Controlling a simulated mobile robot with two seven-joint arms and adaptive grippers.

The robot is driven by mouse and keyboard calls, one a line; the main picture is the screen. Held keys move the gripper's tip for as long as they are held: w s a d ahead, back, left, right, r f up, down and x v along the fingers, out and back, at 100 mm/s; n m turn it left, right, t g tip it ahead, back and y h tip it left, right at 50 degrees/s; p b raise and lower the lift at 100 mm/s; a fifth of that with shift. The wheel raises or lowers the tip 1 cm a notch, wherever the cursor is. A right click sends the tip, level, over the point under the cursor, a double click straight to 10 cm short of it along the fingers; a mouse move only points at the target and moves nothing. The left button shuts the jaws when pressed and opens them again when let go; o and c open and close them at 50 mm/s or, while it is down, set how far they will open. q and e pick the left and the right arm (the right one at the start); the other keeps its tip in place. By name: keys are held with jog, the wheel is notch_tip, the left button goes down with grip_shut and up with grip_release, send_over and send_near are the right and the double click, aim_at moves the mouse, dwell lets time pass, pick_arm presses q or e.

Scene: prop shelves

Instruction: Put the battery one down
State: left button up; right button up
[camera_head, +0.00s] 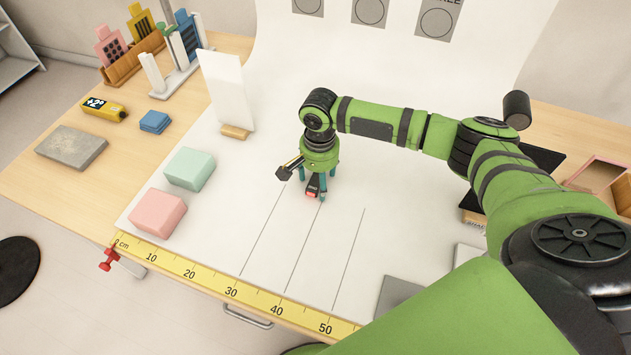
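My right gripper (316,187) points down over the white sheet, near the tops of the drawn lines, at the middle of the picture. My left gripper is not in view.
A pink block (158,213) and a mint block (189,169) stand left of the lines. A white card (228,88) stands behind them. A yellow ruler (205,280) runs along the front edge. The sheet between lines and ruler is clear.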

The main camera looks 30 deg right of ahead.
jog(key=c, duration=1.2)
jog(key=shift+r, duration=0.15)
notch_tip(320, 180, up, 4)
jog(key=shift+r+b, duration=0.1)
jog(key=shift+b, duration=0.25)
jog(key=s+r, duration=0.7)
jog(key=s, duration=0.5)
jog(key=w+a+r+n, duration=0.1)
jog(key=a+n, duration=0.1)
jog(key=n, duration=0.1)
jog(key=w+a+r+n, duration=0.1)
jog(key=a+r+n, duration=0.1)
jog(key=n, duration=0.1)
jog(key=w+a+r+n, duration=0.1)
jog(key=a+n, duration=0.1)
jog(key=n, duration=0.1)
jog(key=shift+a+r+n, duration=0.15)
jog(key=shift+a+n, duration=0.15)
jog(key=shift+s, duration=0.1)
